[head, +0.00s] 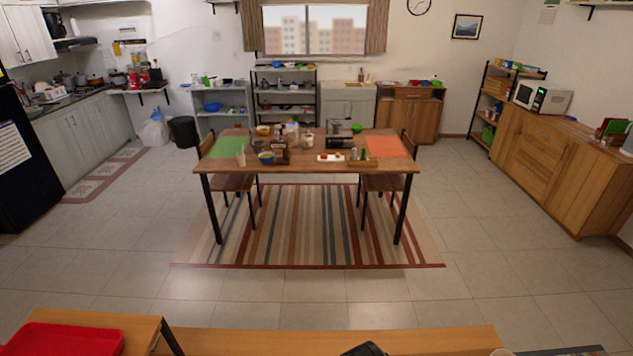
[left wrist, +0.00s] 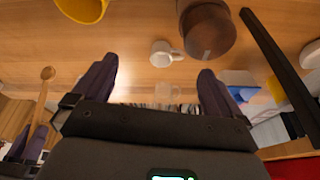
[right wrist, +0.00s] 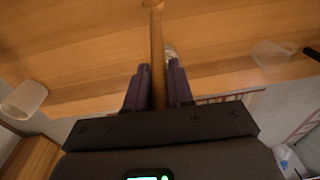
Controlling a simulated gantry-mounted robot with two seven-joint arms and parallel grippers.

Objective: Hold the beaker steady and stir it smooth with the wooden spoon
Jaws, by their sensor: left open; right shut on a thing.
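The wooden spoon (right wrist: 157,40) is in my right gripper (right wrist: 158,67), shut on its handle. The spoon (left wrist: 44,95) also shows at the left of the left wrist view, its round end up in the picture. My left gripper (left wrist: 157,67) is open. A faint clear vessel (left wrist: 167,92), perhaps the beaker, shows between its fingers, not touched as far as I can see. Two translucent vessels, one at the left (right wrist: 25,97) and one at the right (right wrist: 272,52), show in the right wrist view; I cannot tell which is the beaker. The head view shows neither gripper clearly.
A white mug (left wrist: 166,53), a brown cylindrical container (left wrist: 207,30) and a yellow bowl (left wrist: 82,8) are near the left gripper. A long dark bar (left wrist: 278,65) slants at the right. A red tray (head: 70,340) is at the head view's lower left.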

